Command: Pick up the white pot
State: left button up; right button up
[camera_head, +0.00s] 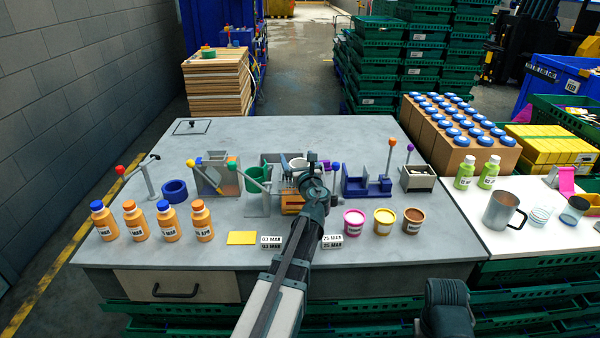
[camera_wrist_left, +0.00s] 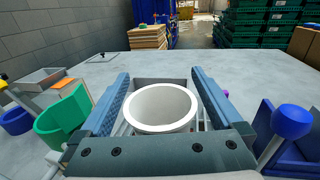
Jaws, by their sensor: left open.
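The white pot (camera_head: 297,163) is partly hidden behind my left gripper (camera_head: 312,162) in the head view. In the left wrist view the round, open-topped white pot (camera_wrist_left: 160,108) lies between the two blue-grey fingers of my left gripper (camera_wrist_left: 160,80). The fingers are open, one on each side of the pot. I cannot tell whether either finger touches it. The pot's lower part is hidden by the gripper body. My right gripper's fingers do not show.
A green ring-shaped holder (camera_head: 232,173) stands left of the gripper, and a blue stand (camera_head: 367,184) stands right. Orange bottles (camera_head: 169,222) and small tubs (camera_head: 384,221) line the front of the grey table (camera_head: 330,128). The table's back is mostly clear.

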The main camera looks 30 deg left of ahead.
pick_arm(q)
jog(key=shift+w+a, duration=0.1)
jog(key=shift+w, duration=0.05)
jog(key=shift+c, duration=0.3)
jog(key=c, duration=1.3)
jog(key=shift+o, duration=0.2)
jog(key=shift+r, duration=0.15)
jog(key=shift+r+p, duration=0.55)
jog(key=shift+p, duration=0.15)
jog(key=w+d+r+p, duration=0.1)
jog(key=d, duration=0.7)
jog(key=w+d+r+p, duration=0.1)
jog(key=d+r+p, duration=0.1)
jog(key=d, duration=0.5)
jog(key=shift+d+r+p, duration=0.3)
jog(key=shift+d, duration=0.1)
